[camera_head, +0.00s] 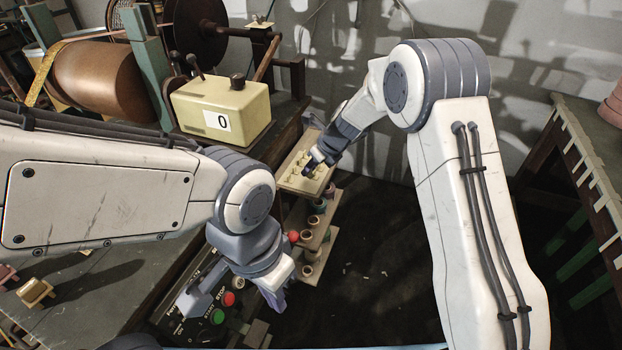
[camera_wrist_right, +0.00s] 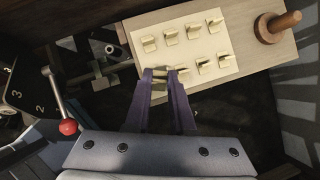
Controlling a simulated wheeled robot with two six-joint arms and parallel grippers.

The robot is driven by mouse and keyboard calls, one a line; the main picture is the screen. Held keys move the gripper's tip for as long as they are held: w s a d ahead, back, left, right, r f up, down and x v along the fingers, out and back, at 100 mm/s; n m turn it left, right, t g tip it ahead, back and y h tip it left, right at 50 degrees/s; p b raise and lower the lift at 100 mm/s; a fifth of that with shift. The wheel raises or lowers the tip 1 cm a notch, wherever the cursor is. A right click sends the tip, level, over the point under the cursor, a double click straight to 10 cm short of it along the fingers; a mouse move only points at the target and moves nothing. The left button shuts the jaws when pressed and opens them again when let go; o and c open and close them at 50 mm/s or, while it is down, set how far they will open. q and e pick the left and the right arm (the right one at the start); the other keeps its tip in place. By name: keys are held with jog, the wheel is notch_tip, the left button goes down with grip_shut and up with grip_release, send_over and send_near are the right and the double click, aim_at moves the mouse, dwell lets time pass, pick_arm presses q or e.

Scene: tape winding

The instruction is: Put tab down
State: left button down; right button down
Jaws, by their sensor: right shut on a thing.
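Several small cream tabs (camera_wrist_right: 194,31) stand in rows on a pale card on a wooden board (camera_wrist_right: 262,52) in the right wrist view. My right gripper (camera_wrist_right: 165,73) is shut on a tab (camera_wrist_right: 160,74) at the near edge of the card, among the nearest tabs. Whether the held tab touches the card is unclear. In the head view my right gripper (camera_head: 313,165) is over the same board (camera_head: 292,183). My left gripper (camera_head: 275,297) hangs low beside a control panel, away from the tabs; its finger opening is not clear.
A wooden peg (camera_wrist_right: 279,26) stands at the board's right. A red-knobbed lever (camera_wrist_right: 68,126) is at the left. A cream counter box (camera_head: 222,108) reads 0. A brown roll (camera_head: 102,76) stands behind. Small spools (camera_head: 312,222) sit on shelves below the board. Green and red buttons (camera_head: 217,316) are near my left gripper.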

aim_at(312, 176)
jog(key=shift+w+f+b, duration=0.1)
jog(key=shift+f+b, duration=0.75)
jog(key=shift+f, duration=1.2)
jog(key=shift+f, duration=0.1)
jog(key=shift+f, duration=0.15)
jog(key=c, duration=1.1)
grip_release()
jog(key=shift+o, duration=0.2)
